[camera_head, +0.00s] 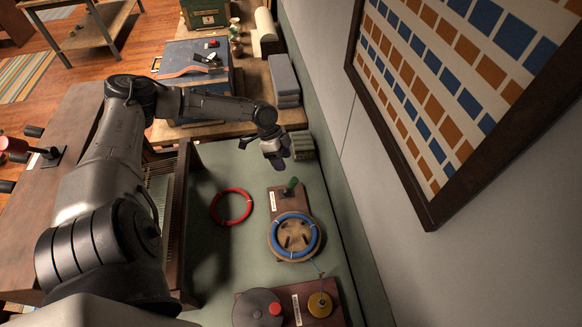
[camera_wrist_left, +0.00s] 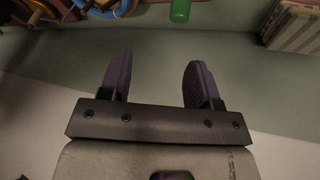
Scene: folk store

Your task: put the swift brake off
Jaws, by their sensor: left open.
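The swift (camera_head: 273,240) is a round wooden piece with a blue ring of yarn (camera_head: 314,232) around it, on a dark board on the green worktop. Behind it stands a small lever with a green handle (camera_head: 291,186), which looks like the brake. The green handle also shows at the top edge of the left wrist view (camera_wrist_left: 180,10), partly cut off. My left gripper (camera_head: 278,158) is above the worktop, beyond the green handle and apart from it. Its two purple fingers (camera_wrist_left: 158,80) are spread with nothing between them. My right gripper is not in view.
A red ring (camera_head: 249,205) lies left of the swift. A dark disc (camera_head: 243,309) and a yellow knob (camera_head: 320,304) are at the front. A striped block (camera_head: 302,146) stands near my left gripper, by the wall. A framed patterned panel (camera_head: 436,200) hangs on the right.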

